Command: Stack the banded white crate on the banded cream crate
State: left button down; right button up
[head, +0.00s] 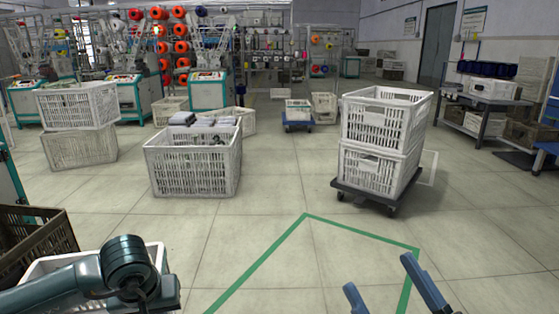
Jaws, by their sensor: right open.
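No coloured band is clear on any crate, so I cannot tell which are the banded white and banded cream ones. A white crate (386,114) sits on a second pale crate (372,170) on a dark wheeled dolly at the right. At the left, a white crate (77,106) rests on a creamier crate (79,149) on the floor. My right gripper (379,273) is open and empty at the bottom, well in front of the dolly stack. My left arm crosses the bottom left over a white crate (66,266); its gripper fingers do not show.
A large pale crate (192,169) with folded grey cloths stands mid-left. A brown crate (34,243) is at the left edge. A green floor outline (362,232) encloses bare floor ahead. A small blue dolly (298,126) carries a crate further back. Shelving stands right.

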jog(key=shift+s+d+r, duration=0.1)
jog(key=shift+d+r, duration=0.35)
jog(key=shift+d, duration=0.25)
